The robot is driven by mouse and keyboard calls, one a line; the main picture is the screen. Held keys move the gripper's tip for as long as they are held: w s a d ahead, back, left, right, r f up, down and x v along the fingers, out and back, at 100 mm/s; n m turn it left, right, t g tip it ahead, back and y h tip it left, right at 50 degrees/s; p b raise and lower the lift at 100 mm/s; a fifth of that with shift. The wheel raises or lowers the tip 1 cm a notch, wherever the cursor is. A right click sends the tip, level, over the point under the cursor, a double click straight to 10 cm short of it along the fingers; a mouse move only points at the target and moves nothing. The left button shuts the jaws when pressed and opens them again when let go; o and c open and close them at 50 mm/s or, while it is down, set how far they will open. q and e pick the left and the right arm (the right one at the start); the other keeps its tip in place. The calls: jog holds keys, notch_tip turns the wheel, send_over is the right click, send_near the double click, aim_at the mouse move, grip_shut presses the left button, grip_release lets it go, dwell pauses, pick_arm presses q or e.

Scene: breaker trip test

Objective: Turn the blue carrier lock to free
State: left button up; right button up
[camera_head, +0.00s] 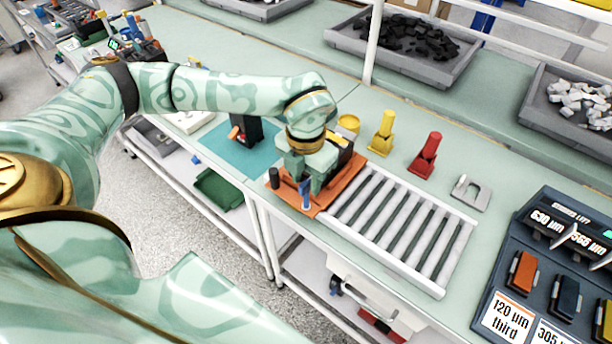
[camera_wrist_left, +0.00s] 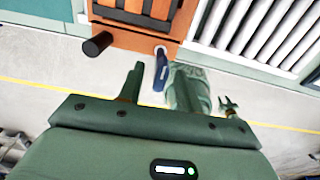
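The blue carrier lock (camera_head: 306,192) is a small upright lever at the front edge of the orange carrier (camera_head: 342,194). My left gripper (camera_head: 303,182) is over that edge, pointing down. In the left wrist view the blue lock (camera_wrist_left: 160,70) shows between the two fingertips of the left gripper (camera_wrist_left: 155,75), with a visible gap on its left side. The fingers look open around it; contact on the right side cannot be told. The wrist and fingers hide part of the carrier. A small forked shape (camera_wrist_left: 230,106), perhaps my right gripper, shows beyond the left one.
A black knob (camera_head: 274,177) stands left of the lock. A roller conveyor (camera_head: 465,240) adjoins the carrier on the right. Yellow (camera_head: 382,135) and red (camera_head: 427,155) stands are behind. A dark panel (camera_head: 520,240) with labels is at right. Open floor lies in front of the bench.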

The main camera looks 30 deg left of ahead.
pick_arm(q)
notch_tip(320, 180, up, 16)
jog(key=p, duration=0.2)
jog(key=shift+r, duration=0.2)
jog(key=shift+f, duration=0.1)
dwell(0.3)
